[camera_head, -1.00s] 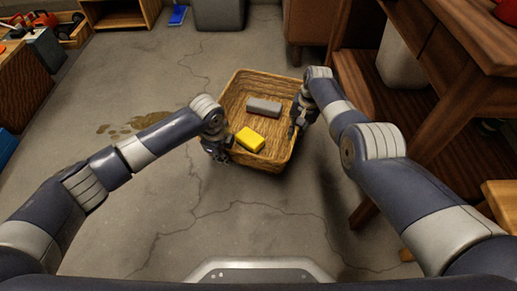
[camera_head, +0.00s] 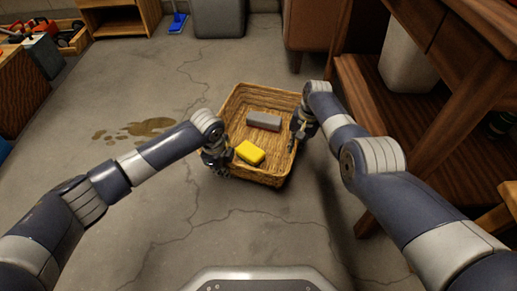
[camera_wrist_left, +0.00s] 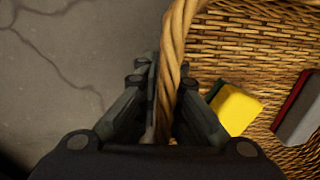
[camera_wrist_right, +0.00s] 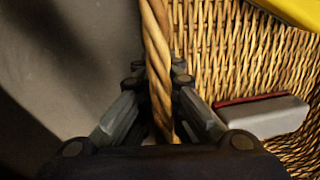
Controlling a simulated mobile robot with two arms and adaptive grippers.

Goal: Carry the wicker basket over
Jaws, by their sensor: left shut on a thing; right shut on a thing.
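The wicker basket (camera_head: 262,96) is woven, tan and open-topped, held between my two arms in the head view. It holds a yellow block (camera_head: 250,152) and a grey block (camera_head: 264,121) with a dark red side. My left gripper (camera_head: 220,155) is shut on the basket's left rim, which runs between its fingers in the left wrist view (camera_wrist_left: 172,70). My right gripper (camera_head: 297,132) is shut on the right rim, seen between its fingers in the right wrist view (camera_wrist_right: 157,60). I cannot tell how high the basket is above the floor.
A wooden table (camera_head: 455,45) with a lower shelf stands close on the right, near my right arm. A grey bin (camera_head: 220,18) and a brown cabinet (camera_head: 312,28) stand at the back. A brown stain (camera_head: 150,127) marks the floor. The floor on the left is largely clear.

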